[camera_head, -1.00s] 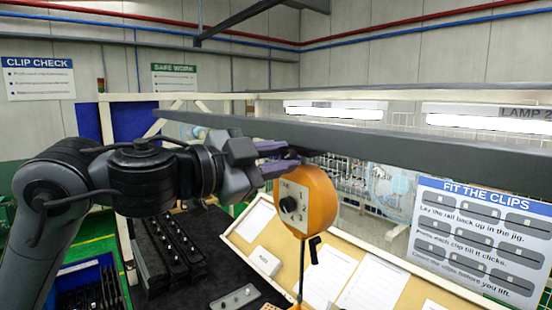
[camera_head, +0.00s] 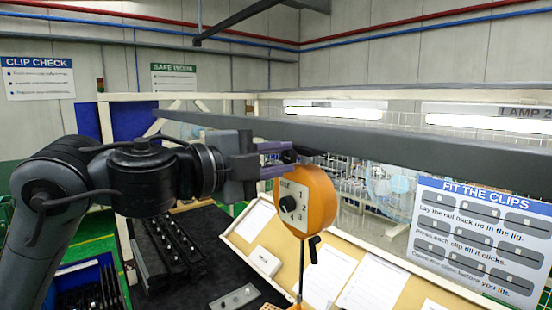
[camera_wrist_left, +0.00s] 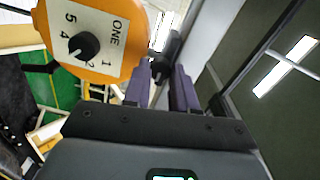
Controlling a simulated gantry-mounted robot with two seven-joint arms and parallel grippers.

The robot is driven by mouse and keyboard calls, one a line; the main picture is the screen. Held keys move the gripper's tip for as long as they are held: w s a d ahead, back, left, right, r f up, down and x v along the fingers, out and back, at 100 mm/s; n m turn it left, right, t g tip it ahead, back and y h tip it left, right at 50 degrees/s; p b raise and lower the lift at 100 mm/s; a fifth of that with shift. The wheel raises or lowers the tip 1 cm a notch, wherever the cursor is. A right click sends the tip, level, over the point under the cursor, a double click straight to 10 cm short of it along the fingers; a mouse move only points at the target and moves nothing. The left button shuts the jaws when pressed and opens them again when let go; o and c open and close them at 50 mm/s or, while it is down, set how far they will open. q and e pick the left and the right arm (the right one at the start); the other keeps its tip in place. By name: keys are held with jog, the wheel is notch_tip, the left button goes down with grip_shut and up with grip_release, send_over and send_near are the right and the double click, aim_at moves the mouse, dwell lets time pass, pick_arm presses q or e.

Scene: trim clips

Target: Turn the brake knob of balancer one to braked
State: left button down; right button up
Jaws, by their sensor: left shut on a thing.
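Balancer one is the orange drum (camera_head: 318,198) hanging below the dark overhead rail. Its white face is marked ONE, with a black dial (camera_head: 288,204) among numbers. The drum and dial (camera_wrist_left: 83,46) also show at the upper left of the left wrist view. My left gripper (camera_head: 287,157) has its purple fingers at the drum's top, just under the rail. In the wrist view the fingers are shut on a small dark knob (camera_wrist_left: 160,71) beside the drum, apparently the brake knob. Its setting cannot be read. My right gripper is not in view.
The dark rail (camera_head: 400,146) runs close above and behind the fingers. A black hook or handle (camera_head: 314,248) hangs below the drum. A sloped board with papers (camera_head: 325,275) and a dark bench (camera_head: 200,275) with clip strips lie below.

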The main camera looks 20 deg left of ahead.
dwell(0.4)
pick_arm(q)
jog(key=c, duration=0.9)
grip_release()
jog(key=shift+s, duration=0.1)
jog(key=shift+b+v, duration=2.15)
jog(key=shift+v, duration=3.25)
